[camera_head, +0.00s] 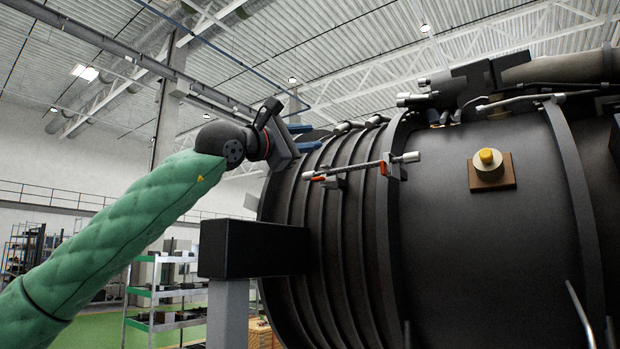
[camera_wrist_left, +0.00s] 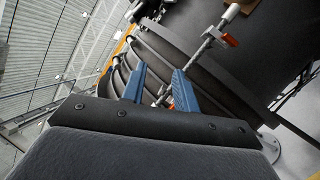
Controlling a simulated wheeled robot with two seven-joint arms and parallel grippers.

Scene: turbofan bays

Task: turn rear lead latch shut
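A slim metal rod (camera_head: 360,168) with red-orange tabs lies across two brackets on the ribbed side of the dark engine casing (camera_head: 450,230). It also shows in the left wrist view (camera_wrist_left: 208,42), with an orange tab near it. Which part is the rear lead latch I cannot tell for certain. My left gripper (camera_head: 305,137) is at the upper left of the ribbed casing, up and left of the rod. In the left wrist view its two blue fingers (camera_wrist_left: 160,88) stand apart, with small metal and red fittings (camera_wrist_left: 163,97) seen between them. My right gripper is not in view.
A yellow knob on a brown plate (camera_head: 488,165) sits on the casing to the right. A black beam on a grey post (camera_head: 250,248) stands below my left arm. Pipes and fittings (camera_head: 460,90) crowd the casing's top. Shelving (camera_head: 165,295) stands behind at the left.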

